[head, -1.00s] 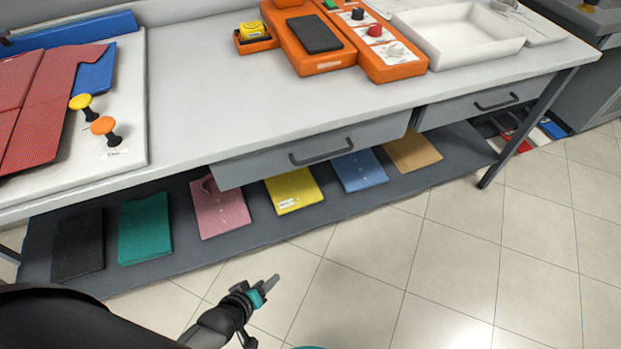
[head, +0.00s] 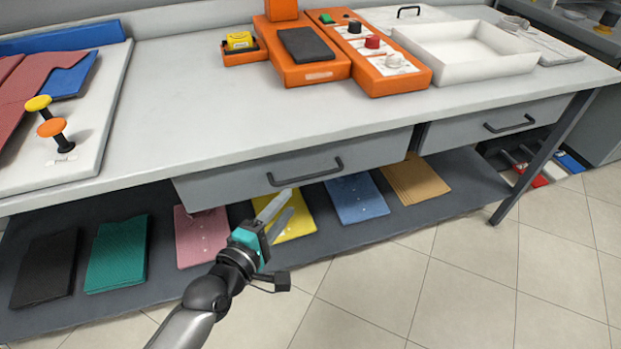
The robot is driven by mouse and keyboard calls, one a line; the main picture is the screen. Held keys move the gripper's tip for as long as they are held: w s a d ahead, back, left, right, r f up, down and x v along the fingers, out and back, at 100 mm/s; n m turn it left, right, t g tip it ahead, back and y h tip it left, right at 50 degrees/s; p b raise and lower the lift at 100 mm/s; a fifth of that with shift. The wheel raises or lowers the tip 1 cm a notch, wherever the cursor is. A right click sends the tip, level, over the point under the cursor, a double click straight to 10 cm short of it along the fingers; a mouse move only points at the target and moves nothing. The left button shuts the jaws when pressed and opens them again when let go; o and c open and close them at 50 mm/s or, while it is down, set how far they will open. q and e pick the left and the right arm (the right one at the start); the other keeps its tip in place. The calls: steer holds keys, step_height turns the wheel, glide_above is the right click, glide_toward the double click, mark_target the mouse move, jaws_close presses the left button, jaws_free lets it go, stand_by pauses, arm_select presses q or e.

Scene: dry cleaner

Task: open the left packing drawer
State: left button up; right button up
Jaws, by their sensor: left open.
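The left packing drawer (head: 240,182) is a grey front under the white table top, with a dark bar handle (head: 305,173). It looks closed, or nearly so; I cannot tell exactly. My left gripper (head: 279,207) is open and empty, with its two fingers pointing up and right. In the picture its fingertips are just below the left part of the handle, and they appear apart from it. The gripper covers part of the yellow folded shirt on the shelf. My right gripper does not show.
A second grey drawer (head: 460,132) with a handle is to the right. The lower shelf (head: 400,231) holds several folded garments. An orange device (head: 300,70) and a white tray (head: 455,68) stand on the table (head: 215,117). The tiled floor in front is clear at right.

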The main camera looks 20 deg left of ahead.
mark_target(310, 175)
arm_select(q)
steer(key=shift+b+x, duration=1.7)
steer(key=shift+x, duration=4.1)
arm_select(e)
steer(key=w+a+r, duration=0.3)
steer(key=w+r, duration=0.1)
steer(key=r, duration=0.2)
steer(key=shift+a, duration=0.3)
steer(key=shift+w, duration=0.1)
arm_select(q)
steer(key=shift+a, duration=0.1)
jaws_close()
